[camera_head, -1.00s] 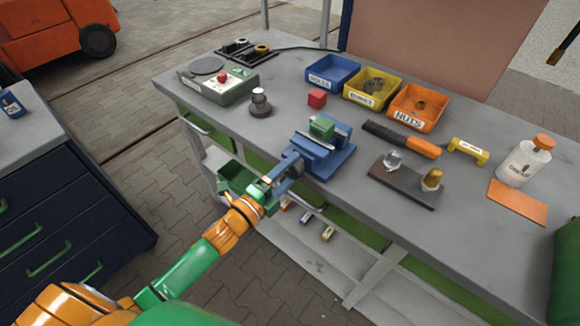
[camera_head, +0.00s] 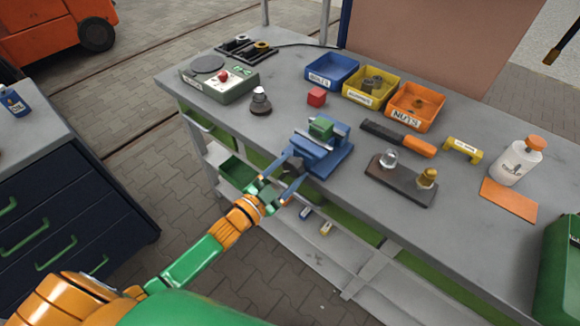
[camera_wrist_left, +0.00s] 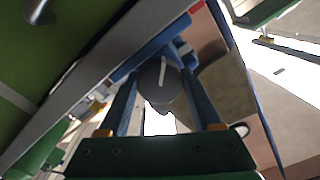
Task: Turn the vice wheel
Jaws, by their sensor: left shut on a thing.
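The blue vice (camera_head: 325,158) is mounted at the near edge of the grey workbench, with a green block (camera_head: 321,128) in its jaws. Its dark grey round wheel (camera_head: 294,166) faces me at the front of the vice. My left gripper (camera_head: 287,175) reaches in from the lower left, one finger on each side of the wheel, shut on it. In the left wrist view the wheel (camera_wrist_left: 161,84) sits between the two fingertips and carries a pale mark, slightly tilted. My right gripper is not in view.
A dark plate (camera_head: 400,183) with two knobs lies to the right. A green-and-grey box (camera_head: 220,84) stands left. A lower shelf runs beneath the bench.

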